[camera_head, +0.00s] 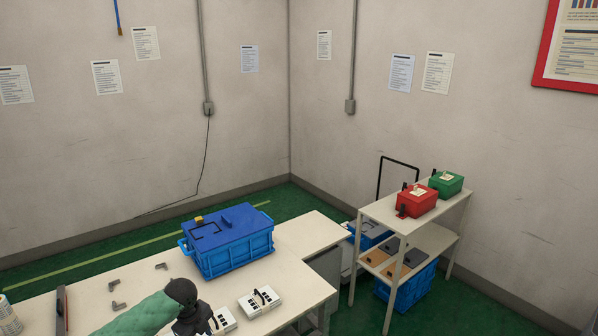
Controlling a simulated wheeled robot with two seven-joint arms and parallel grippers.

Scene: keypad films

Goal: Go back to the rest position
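One arm of mine with a green sleeve comes in from the lower left over the white table (85,290). Its dark wrist ends in my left gripper (205,322), low at the bottom edge of the picture. The gripper is beside a white keypad box (225,320) and partly covers it; whether they touch I cannot tell. The fingers are too small and dark to show open or shut. A second white keypad box (260,301) with a dark handle-like part lies to the right. My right gripper is not in view.
A blue lidded crate (229,244) stands on the table behind the arm. Several small grey brackets (120,306) lie at left. A shelf cart (378,212) at right bears a red box (417,202) and a green box (446,183). Green floor (480,295) is open at lower right.

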